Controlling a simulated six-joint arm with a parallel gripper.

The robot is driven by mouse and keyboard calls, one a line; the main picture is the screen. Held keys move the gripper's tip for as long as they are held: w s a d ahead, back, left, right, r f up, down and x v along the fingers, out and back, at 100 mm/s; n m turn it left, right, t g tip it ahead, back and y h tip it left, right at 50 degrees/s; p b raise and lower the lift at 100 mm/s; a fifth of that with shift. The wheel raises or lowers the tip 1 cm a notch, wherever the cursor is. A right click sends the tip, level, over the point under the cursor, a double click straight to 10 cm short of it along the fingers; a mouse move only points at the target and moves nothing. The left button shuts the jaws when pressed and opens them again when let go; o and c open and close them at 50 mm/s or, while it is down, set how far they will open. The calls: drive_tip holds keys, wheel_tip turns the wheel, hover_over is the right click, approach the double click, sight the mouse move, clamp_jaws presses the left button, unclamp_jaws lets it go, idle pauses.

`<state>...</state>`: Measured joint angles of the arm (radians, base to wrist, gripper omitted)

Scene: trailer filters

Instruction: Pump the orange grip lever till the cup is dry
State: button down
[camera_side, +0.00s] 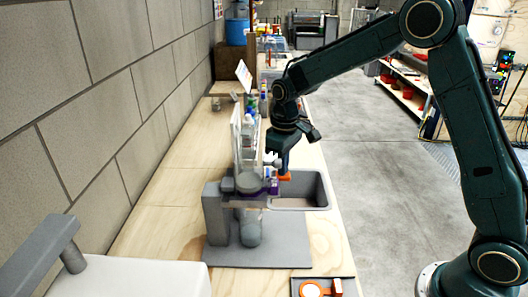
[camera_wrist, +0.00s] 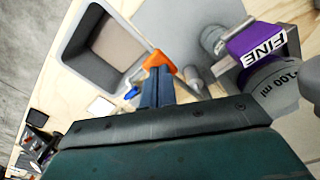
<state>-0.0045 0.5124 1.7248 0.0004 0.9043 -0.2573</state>
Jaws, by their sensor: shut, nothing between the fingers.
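The orange grip lever (camera_side: 285,177) sticks out to the right of a grey pump stand (camera_side: 215,215) in the side view. In the wrist view the orange lever (camera_wrist: 160,62) lies right at my fingertips. My gripper (camera_side: 285,168) points down at the lever from above, its fingers shut with nothing between them. The fingers (camera_wrist: 157,75) look close together in the wrist view; I cannot tell if they press on the lever. A grey cup marked 100 ml (camera_wrist: 275,85) sits beside a purple band reading FINE (camera_wrist: 262,44). The liquid level inside is hidden.
A tray with an orange and white item (camera_side: 312,289) lies at the front. A white block with a grey spout (camera_side: 130,278) stands front left, and a block wall runs along the left.

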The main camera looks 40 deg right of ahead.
sight(282, 179)
drive_tip(key=shift+f, duration=2.35)
drive_tip(key=shift+r, duration=3.3)
drive_tip(key=shift+f, duration=0.2)
drive_tip(key=shift+f, duration=3.15)
drive_tip(key=shift+r, duration=3.35)
